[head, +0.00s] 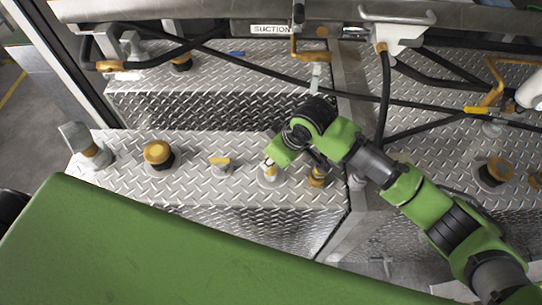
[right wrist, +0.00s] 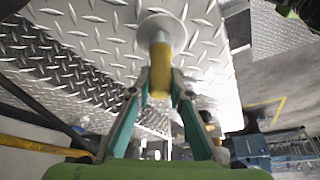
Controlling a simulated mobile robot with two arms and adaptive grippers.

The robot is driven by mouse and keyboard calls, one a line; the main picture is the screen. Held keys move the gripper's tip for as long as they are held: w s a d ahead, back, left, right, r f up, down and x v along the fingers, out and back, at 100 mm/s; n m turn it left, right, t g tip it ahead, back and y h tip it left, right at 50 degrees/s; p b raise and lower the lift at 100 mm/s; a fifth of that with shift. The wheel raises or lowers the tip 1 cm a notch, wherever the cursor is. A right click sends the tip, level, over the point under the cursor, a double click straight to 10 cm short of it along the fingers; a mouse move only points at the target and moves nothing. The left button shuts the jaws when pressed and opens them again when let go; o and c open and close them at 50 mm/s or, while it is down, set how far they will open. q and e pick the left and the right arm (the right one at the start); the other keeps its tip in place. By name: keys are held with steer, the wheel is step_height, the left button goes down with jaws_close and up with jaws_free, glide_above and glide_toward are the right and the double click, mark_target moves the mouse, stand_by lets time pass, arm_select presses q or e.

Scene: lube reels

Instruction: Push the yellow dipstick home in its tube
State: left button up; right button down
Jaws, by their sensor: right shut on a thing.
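The yellow dipstick (right wrist: 160,68) shows in the right wrist view as a yellow grip between my two teal fingers. My right gripper (right wrist: 160,84) is shut on it. Beyond the grip, a short pale tube (right wrist: 155,32) with a round white flange stands on the diamond-plate surface. The grip is in line with the tube; I cannot tell how deep the dipstick sits. In the head view my right gripper (head: 273,163) is over the white flange (head: 268,180), and a little yellow shows there. My left gripper is not in view.
On the same plate (head: 190,187) stand a yellow-handled fitting (head: 218,162), a yellow cap (head: 157,152) and a tilted grey cap (head: 88,150) to the left. A brass fitting (head: 317,177) stands close on the right. Black hoses cross behind.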

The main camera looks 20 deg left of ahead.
steer(key=c, duration=1.8)
jaws_free()
steer(key=shift+r, duration=0.1)
